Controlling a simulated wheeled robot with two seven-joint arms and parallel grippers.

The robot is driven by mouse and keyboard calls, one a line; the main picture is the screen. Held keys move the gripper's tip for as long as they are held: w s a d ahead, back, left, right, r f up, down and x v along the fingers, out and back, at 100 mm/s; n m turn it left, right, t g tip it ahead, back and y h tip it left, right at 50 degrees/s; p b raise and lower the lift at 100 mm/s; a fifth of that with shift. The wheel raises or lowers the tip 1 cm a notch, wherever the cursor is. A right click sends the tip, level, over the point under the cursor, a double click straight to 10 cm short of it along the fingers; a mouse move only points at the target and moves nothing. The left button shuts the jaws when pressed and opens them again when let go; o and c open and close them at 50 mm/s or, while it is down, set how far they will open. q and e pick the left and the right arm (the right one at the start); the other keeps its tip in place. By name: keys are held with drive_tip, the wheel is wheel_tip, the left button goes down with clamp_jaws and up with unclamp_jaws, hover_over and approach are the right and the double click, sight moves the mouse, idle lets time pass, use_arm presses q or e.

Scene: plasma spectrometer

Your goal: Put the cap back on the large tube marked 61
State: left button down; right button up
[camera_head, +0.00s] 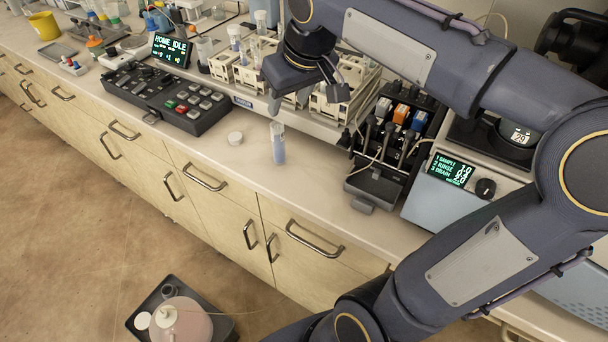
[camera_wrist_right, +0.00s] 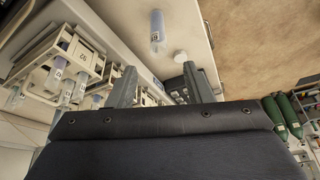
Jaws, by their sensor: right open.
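A large clear tube with a pale blue lower part (camera_head: 278,143) stands upright near the bench's front edge, its top without a cap. It also shows in the right wrist view (camera_wrist_right: 157,30), with a label too small to read surely. A round white cap (camera_head: 235,138) lies on the bench to the tube's left, apart from it; the right wrist view shows it too (camera_wrist_right: 180,56). My right gripper (camera_head: 308,100) is open and empty, above the bench near the tube racks, behind and above the tube. Its two fingers (camera_wrist_right: 160,68) show apart in the wrist view. My left gripper is out of view.
White racks with tubes (camera_head: 250,74) stand behind the tube, close to my right gripper. A black control panel (camera_head: 165,97) lies left of the cap. A pump unit with a black tray (camera_head: 374,187) stands to the right. The bench strip around tube and cap is clear.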

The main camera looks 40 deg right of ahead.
drive_tip(key=s+a+f+y+p, duration=0.1)
drive_tip(key=s+a+f, duration=0.1)
drive_tip(key=s, duration=0.3)
drive_tip(key=s+a+f+m+y+p, duration=0.1)
drive_tip(key=s+a+f, duration=0.1)
drive_tip(key=s+f, duration=0.3)
drive_tip(key=s+a+f+t+y+p, duration=0.1)
drive_tip(key=s+a+f, duration=0.2)
drive_tip(key=s, duration=0.4)
drive_tip(key=shift+f+m+y+p, duration=0.15)
drive_tip(key=shift+m+y+p, duration=0.15)
drive_tip(key=shift+p, duration=0.1)
idle(2.1)
